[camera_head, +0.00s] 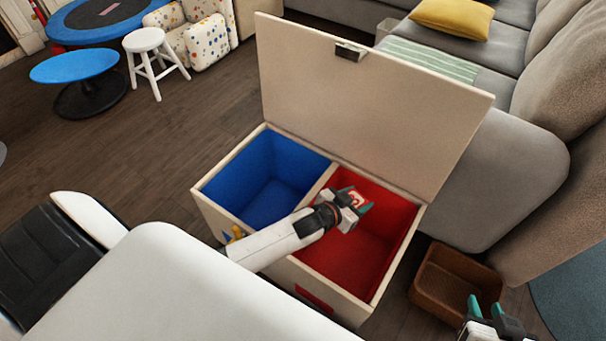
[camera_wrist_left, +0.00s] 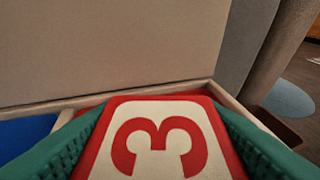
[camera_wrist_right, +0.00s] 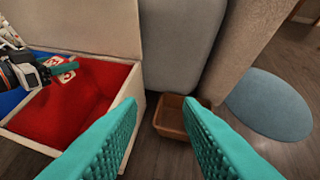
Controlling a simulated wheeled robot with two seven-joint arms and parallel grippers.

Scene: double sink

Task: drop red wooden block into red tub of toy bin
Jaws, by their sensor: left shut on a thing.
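The toy bin (camera_head: 334,299) stands open with its lid raised at the back. It has a blue tub (camera_head: 268,190) on the left and a red tub (camera_head: 345,258) on the right. My left gripper (camera_head: 358,203) is shut on the red wooden block (camera_head: 354,197), above the red tub. In the left wrist view the block (camera_wrist_left: 160,140) shows a white face with a red 3 between the teal fingers. The right wrist view also shows the block (camera_wrist_right: 66,70) over the red tub. My right gripper (camera_wrist_right: 160,115) is open and empty, outside the bin at the lower right.
A brown wicker basket (camera_head: 452,284) sits on the floor right of the bin. A grey sofa (camera_head: 500,185) stands behind it. The raised lid (camera_head: 370,110) closes off the bin's back. A blue rug (camera_wrist_right: 268,104) lies at the right.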

